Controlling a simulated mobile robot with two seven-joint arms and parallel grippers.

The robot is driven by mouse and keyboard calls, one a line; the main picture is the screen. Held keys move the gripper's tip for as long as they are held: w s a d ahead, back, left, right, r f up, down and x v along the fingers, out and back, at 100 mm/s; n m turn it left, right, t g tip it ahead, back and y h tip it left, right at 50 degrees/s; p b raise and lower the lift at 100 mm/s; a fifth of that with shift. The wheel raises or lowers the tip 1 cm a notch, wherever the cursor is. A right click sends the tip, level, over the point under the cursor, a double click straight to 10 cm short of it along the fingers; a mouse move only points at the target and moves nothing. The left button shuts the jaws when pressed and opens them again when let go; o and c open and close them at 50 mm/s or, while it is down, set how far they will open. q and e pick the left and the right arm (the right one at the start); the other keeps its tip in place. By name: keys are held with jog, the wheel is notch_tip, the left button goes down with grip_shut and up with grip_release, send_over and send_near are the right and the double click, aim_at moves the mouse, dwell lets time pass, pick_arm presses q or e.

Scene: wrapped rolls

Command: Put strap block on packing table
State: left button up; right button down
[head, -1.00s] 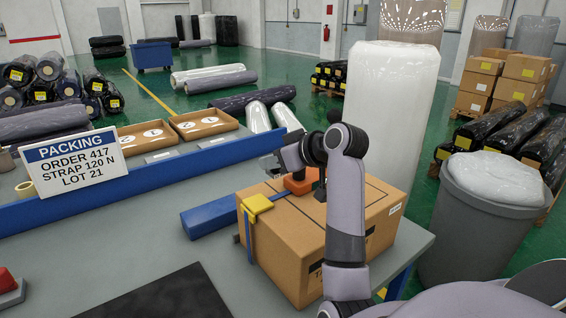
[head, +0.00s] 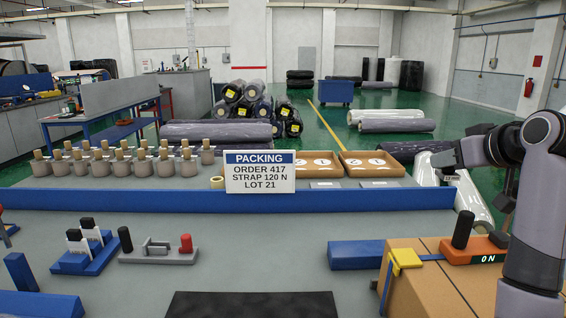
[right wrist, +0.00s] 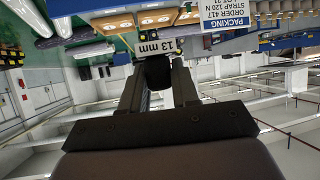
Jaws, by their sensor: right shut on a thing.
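My right gripper (head: 447,165) hangs in the air at the right of the head view, beyond the blue table ledge. It is shut on a small block with a dark grip and a white label (head: 451,178), which I take to be the strap block. In the right wrist view the block's dark part (right wrist: 158,70) sits between the fingers, and its label reads 13 mm. The grey packing table (head: 250,232) lies below and to the left, with the PACKING sign (head: 260,171) on its ledge. My left gripper is out of view.
A carton (head: 430,292) with a yellow corner piece (head: 404,259) and an orange device (head: 474,248) reading 0 N stands at right. A blue bar (head: 357,255), black mat (head: 250,304), blue rack with labelled blocks (head: 84,252) and grey holder (head: 158,250) occupy the table. Its middle is clear.

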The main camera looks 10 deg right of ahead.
jog(key=s+a+f+m+h, duration=0.15)
jog(key=a+f, duration=0.25)
jog(key=f, duration=0.4)
jog(key=s+a+f, duration=0.3)
jog(key=a+f, duration=0.2)
jog(key=f, duration=0.3)
jog(key=s+a+f, duration=0.7)
jog(key=s+a, duration=0.2)
jog(key=s, duration=0.2)
jog(key=shift+s+a+f+n+y, duration=0.2)
jog(key=shift+a+f+n+y, duration=0.1)
jog(key=shift+f+n+y, duration=0.1)
